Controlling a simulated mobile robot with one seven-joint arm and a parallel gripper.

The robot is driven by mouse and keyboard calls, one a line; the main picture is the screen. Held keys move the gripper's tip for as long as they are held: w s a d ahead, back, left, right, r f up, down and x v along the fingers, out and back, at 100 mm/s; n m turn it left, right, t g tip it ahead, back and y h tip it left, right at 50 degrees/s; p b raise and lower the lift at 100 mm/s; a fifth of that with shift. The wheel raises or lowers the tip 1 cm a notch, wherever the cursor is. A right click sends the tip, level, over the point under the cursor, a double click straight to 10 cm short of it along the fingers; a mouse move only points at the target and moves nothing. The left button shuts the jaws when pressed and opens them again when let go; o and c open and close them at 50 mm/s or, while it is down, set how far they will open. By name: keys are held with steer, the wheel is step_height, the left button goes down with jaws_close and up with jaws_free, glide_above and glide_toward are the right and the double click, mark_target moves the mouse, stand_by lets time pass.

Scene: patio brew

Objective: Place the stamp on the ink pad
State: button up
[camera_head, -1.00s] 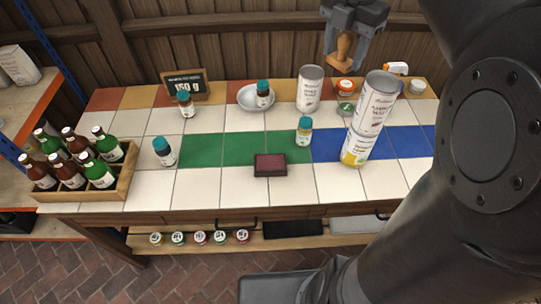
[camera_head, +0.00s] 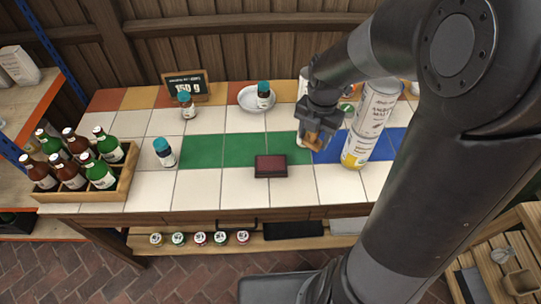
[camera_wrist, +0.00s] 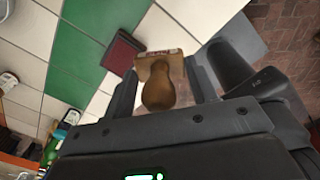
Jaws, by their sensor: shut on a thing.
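The stamp (camera_wrist: 160,88) has a rounded wooden handle and a block-shaped base with a reddish label. My gripper (camera_head: 314,138) is shut on the stamp, which shows only as a small wooden patch in the head view. The ink pad (camera_head: 270,166) is a dark red rectangle with a dark rim, lying on the tiled table near its front edge. It also shows in the wrist view (camera_wrist: 120,52), just up and left of the stamp. In the head view my gripper is up and right of the pad, and the stamp is apart from it.
Stacked cans (camera_head: 371,121) stand close to the right of my gripper. A bottle crate (camera_head: 119,185) is at the left. A plate (camera_head: 247,100) with a small bottle is behind. Tiles around the pad's left and front are clear.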

glide_above(271, 164)
step_height(271, 164, down, 9)
steer(key=shift+r, duration=0.2)
steer(key=shift+f, duration=2)
steer(key=o, duration=1)
steer(key=shift+f, duration=0.1)
